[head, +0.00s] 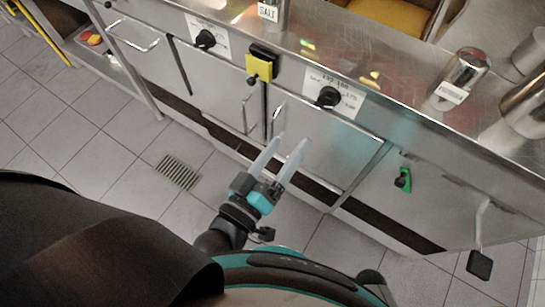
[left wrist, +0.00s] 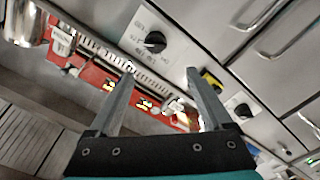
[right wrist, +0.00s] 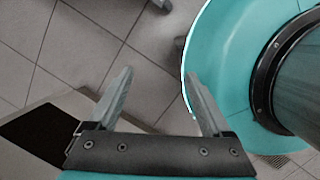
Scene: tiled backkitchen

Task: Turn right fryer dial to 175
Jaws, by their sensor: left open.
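The right fryer dial (head: 329,96) is a black knob on a white label plate with numbers, on the steel counter front. Which number it points to is too small to tell. It also shows in the left wrist view (left wrist: 155,42), above and between the fingers. My left gripper (head: 292,141) is open and empty, in front of the cabinet doors, below and left of the dial in the head view and apart from it. My right gripper (right wrist: 158,78) shows only in the right wrist view. Its fingers are apart with nothing between them, over the floor beside my teal base.
A second black dial (head: 205,39) is at left, with a yellow switch box (head: 261,66) between the dials. Door handles (head: 277,115) stick out below. A green valve plate (head: 403,179) is at right. Shakers (head: 461,77) stand on the counter. Tiled floor (head: 125,160) is open in front.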

